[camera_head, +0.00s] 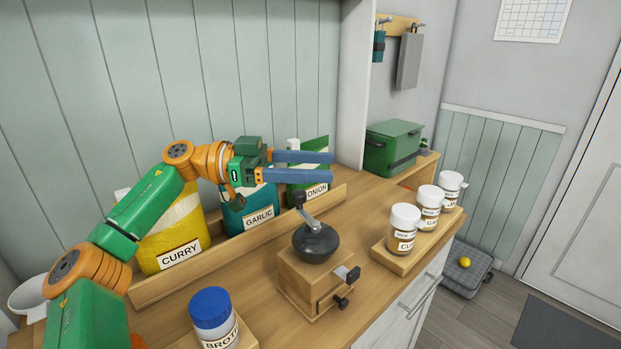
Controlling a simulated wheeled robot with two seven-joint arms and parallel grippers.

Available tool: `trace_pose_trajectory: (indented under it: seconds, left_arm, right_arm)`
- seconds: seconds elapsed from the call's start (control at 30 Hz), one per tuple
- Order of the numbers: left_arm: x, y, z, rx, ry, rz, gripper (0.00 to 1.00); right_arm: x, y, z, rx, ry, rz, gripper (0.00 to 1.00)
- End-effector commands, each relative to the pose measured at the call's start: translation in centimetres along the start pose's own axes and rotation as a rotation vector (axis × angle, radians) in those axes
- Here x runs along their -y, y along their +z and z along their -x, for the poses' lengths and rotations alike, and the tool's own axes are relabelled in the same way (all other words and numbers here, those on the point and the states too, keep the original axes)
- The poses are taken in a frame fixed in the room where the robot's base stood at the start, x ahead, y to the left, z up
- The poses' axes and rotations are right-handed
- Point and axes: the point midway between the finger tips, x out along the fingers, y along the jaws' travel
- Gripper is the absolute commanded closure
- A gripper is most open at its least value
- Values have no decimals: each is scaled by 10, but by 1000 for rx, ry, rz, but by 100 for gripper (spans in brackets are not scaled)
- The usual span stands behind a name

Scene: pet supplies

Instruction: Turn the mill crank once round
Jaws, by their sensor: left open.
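The mill (312,280) stands on the wooden counter, with a square wooden body and a dark round bowl on top. Its crank (308,215) is a grey arm rising from the bowl to a dark knob at the upper left. A small dark knob and a latch-like part show on the body's right side. My left gripper (332,166) reaches in from the left above and behind the mill. Its two blue-grey fingers are apart, point right and hold nothing. They look clear of the crank knob. My right gripper is not in view.
Curry (172,232), garlic (250,212) and onion (312,172) packs stand in a wooden rack behind the mill. A blue-lidded broth jar (213,318) is front left. Several white-lidded jars (405,230) stand on a wooden tray at right. A green box (393,148) sits beyond.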

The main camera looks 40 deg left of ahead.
Motion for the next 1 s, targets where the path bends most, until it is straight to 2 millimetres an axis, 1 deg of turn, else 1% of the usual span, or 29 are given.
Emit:
trace_pose_trajectory:
  seconds: [0.03, 0.1, 0.2, 0.3, 0.43, 0.67, 0.7, 0.73, 0.77, 0.8, 0.83, 0.87, 0.9, 0.97, 1.0]
  left_arm:
    - [-12, 6, 0, 9, 0, -3, 34]
    - [-32, -3, 0, 8, 0, -2, 34]
    - [-55, -16, -1, 7, 0, -2, 34]
    - [-71, -26, -2, 4, 0, 0, 34]
    - [-81, -32, -3, 4, 1, 2, 34]
    - [-82, -33, -3, 3, 2, 2, 34]
    - [-82, -33, -3, 5, 3, -5, 45]
    - [-83, -33, -3, 15, 4, -31, 53]
    - [-85, -32, -2, 34, 6, -91, 61]
    - [-90, -29, -1, 83, 15, -229, 72]
    - [-93, -25, 1, 138, 27, -379, 80]
    - [-97, -20, 4, 206, 48, -562, 88]
    - [-99, -12, 10, 314, 90, -837, 99]
    - [-98, 0, 26, 494, 190, -1253, 100]
    - [-93, 6, 40, 614, 278, -1504, 100]
  right_arm:
    - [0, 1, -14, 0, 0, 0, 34]
    - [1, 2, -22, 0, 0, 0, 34]
    - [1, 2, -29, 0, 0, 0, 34]
    - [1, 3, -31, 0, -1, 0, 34]
    - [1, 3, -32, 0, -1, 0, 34]
    - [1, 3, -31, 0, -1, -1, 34]
    - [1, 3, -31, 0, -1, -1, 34]
    - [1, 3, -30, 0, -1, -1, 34]
    - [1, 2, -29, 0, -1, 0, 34]
    - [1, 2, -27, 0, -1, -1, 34]
    - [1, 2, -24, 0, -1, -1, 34]
    - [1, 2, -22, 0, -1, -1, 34]
    - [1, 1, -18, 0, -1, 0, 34]
    - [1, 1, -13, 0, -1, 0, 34]
    - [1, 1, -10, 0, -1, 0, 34]
